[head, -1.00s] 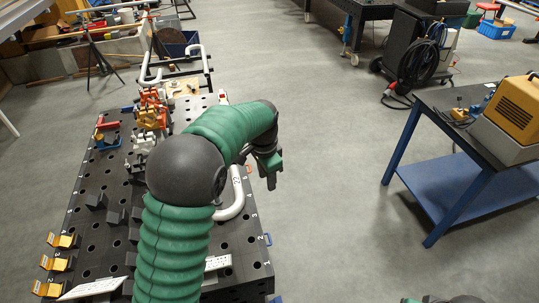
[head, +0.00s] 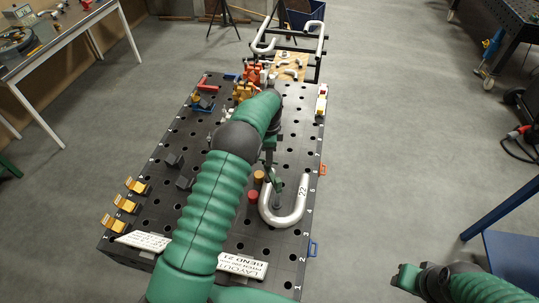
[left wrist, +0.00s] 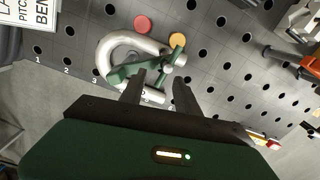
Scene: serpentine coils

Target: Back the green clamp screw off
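A green clamp (left wrist: 128,72) lies across the U-bent grey pipe (left wrist: 108,50) on the black perforated table. Its green upper end (left wrist: 176,48) shows near the pipe's open end. In the head view the left gripper (head: 269,158) is above the pipe. My right gripper (head: 402,278) is off the table, at lower right.
A red disc (head: 253,196) and an orange disc (head: 259,176) are beside the pipe. Orange clamps (head: 245,90) crowd the table's far end; yellow blocks (head: 127,204) line its left edge. A white plate (head: 242,265) lies in front.

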